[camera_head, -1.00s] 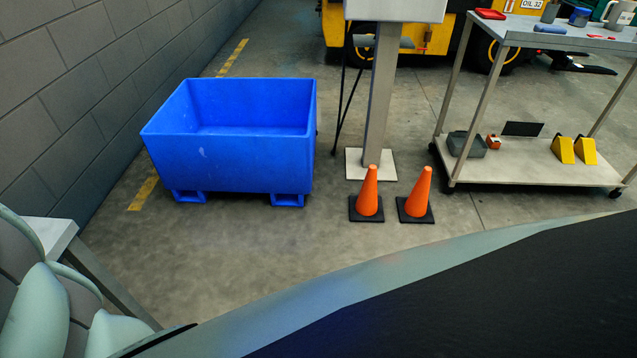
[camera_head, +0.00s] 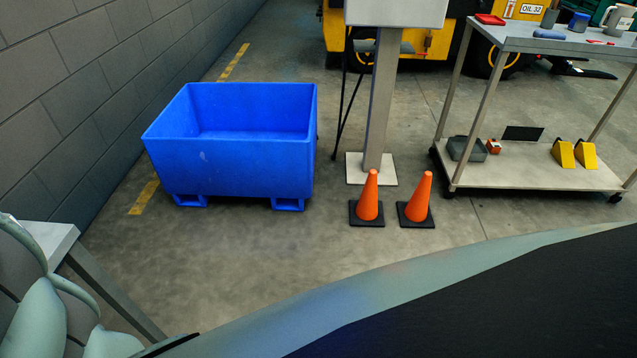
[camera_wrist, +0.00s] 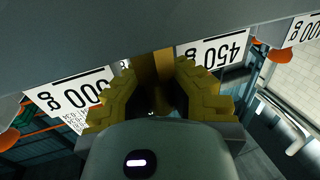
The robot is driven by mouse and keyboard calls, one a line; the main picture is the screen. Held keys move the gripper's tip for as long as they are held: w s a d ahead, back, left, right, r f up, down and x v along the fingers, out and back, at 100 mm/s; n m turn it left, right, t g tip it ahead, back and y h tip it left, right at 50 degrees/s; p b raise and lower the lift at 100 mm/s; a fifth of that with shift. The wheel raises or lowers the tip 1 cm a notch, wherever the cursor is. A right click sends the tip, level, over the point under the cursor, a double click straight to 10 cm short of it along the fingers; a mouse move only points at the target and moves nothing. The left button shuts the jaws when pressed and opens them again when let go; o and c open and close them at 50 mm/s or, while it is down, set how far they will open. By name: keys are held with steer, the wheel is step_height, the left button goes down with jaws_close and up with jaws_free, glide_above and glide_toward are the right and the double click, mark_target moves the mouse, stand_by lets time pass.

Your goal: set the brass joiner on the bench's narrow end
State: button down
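In the wrist view my gripper (camera_wrist: 157,92) shows two stepped, yellowish fingers standing apart. A brass-coloured piece (camera_wrist: 152,66), perhaps the brass joiner, shows between the fingertips against a grey panel. Its lower part is lost in the dark gap. I cannot tell whether the fingers touch it. In the head view a pale grey top with a slanted leg (camera_head: 112,292) stands at the lower left, partly hidden. I cannot tell whether it is the bench. My gripper does not clearly show in the head view.
The grey panel (camera_wrist: 140,35) with white weight labels (camera_wrist: 215,50) crosses the wrist view close to the fingers. In the head view a blue bin (camera_head: 235,160), two orange cones (camera_head: 368,198) and a wheeled cart (camera_head: 535,178) stand on the floor. Open floor lies before the bin.

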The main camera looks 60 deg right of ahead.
steer(key=c, duration=1.7)
jaws_free()
steer(key=o, duration=0.6)
steer(key=shift+c, duration=0.2)
steer(key=shift+s+d+r, duration=0.1)
steer(key=shift+s+d, duration=0.15)
steer(key=v, duration=1.1)
